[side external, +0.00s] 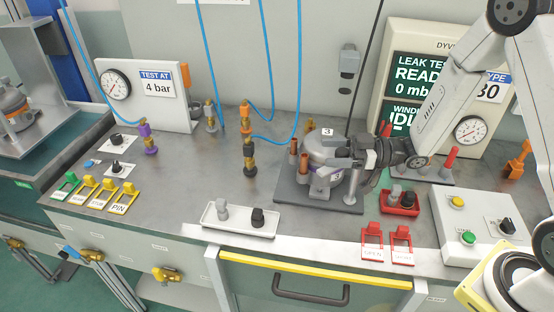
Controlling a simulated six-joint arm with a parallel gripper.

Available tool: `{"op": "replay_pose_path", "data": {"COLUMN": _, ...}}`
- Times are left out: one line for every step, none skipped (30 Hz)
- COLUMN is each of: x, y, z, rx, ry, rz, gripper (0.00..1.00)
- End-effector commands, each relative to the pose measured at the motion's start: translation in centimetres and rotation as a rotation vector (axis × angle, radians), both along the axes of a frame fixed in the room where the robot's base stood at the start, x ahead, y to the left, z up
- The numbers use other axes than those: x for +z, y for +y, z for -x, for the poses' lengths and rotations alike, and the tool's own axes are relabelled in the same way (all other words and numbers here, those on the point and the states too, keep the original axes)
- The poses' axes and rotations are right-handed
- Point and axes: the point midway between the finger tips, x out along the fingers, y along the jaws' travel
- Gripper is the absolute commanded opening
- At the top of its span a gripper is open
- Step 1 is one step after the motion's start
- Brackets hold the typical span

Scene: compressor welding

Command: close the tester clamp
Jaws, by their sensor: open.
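A grey compressor (325,150) with a small "3" label sits upright on a dark fixture plate (290,193) at the middle of the bench. My gripper (354,153) is at the compressor's right side, coming in from the right, with its jaws open. I cannot tell whether its fingers touch anything. A red upright handle (384,150) stands just behind my gripper, and another red handle (450,160) stands further right on a dark base. Which of these belongs to the tester clamp is unclear, as my gripper and wrist cover part of that area.
A leak tester panel (400,40) reads "0 mb" behind my arm, which hides part of it. A white tray (212,228) and a red tray (388,209) hold small fittings in front. A button box (450,225) is at right.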

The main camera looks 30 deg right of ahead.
Motion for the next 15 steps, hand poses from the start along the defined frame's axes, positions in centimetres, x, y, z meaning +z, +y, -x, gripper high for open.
{"op": "replay_pose_path", "data": {"x": -0.01, "y": 0.04, "z": -0.03, "rx": 0.0, "ry": 0.0, "rz": 0.0, "gripper": 0.81}}
{"op": "replay_pose_path", "data": {"x": -0.01, "y": 0.04, "z": -0.04, "rx": 0.0, "ry": 0.0, "rz": 0.0, "gripper": 0.81}}
{"op": "replay_pose_path", "data": {"x": -0.01, "y": 0.04, "z": -0.04, "rx": -0.001, "ry": 0.0, "rz": 0.0, "gripper": 0.81}}
{"op": "replay_pose_path", "data": {"x": -0.01, "y": 0.04, "z": -0.04, "rx": -0.001, "ry": 0.0, "rz": 0.0, "gripper": 0.81}}
{"op": "replay_pose_path", "data": {"x": -0.01, "y": 0.04, "z": -0.04, "rx": -0.001, "ry": 0.0, "rz": 0.0, "gripper": 0.81}}
{"op": "replay_pose_path", "data": {"x": -0.01, "y": 0.03, "z": -0.03, "rx": -0.001, "ry": 0.0, "rz": 0.0, "gripper": 0.81}}
{"op": "replay_pose_path", "data": {"x": -0.01, "y": 0.03, "z": -0.03, "rx": -0.001, "ry": 0.0, "rz": 0.0, "gripper": 0.81}}
{"op": "replay_pose_path", "data": {"x": 0.0, "y": 0.03, "z": -0.03, "rx": 0.0, "ry": 0.0, "rz": 0.0, "gripper": 0.72}}
{"op": "replay_pose_path", "data": {"x": 0.0, "y": 0.03, "z": -0.03, "rx": 0.0, "ry": 0.0, "rz": 0.0, "gripper": 0.59}}
{"op": "replay_pose_path", "data": {"x": 0.0, "y": 0.02, "z": -0.02, "rx": 0.0, "ry": 0.0, "rz": 0.0, "gripper": 0.5}}
{"op": "replay_pose_path", "data": {"x": 0.0, "y": 0.02, "z": -0.02, "rx": 0.0, "ry": 0.0, "rz": 0.0, "gripper": 0.4}}
{"op": "replay_pose_path", "data": {"x": 0.0, "y": 0.02, "z": -0.02, "rx": 0.0, "ry": 0.0, "rz": 0.0, "gripper": 0.27}}
{"op": "replay_pose_path", "data": {"x": 0.0, "y": 0.02, "z": -0.02, "rx": 0.0, "ry": 0.0, "rz": 0.0, "gripper": 0.18}}
{"op": "replay_pose_path", "data": {"x": 0.0, "y": 0.02, "z": -0.02, "rx": 0.0, "ry": 0.0, "rz": 0.0, "gripper": 0.08}}
{"op": "replay_pose_path", "data": {"x": 0.0, "y": 0.02, "z": -0.02, "rx": 0.0, "ry": 0.0, "rz": 0.0, "gripper": 0.0}}
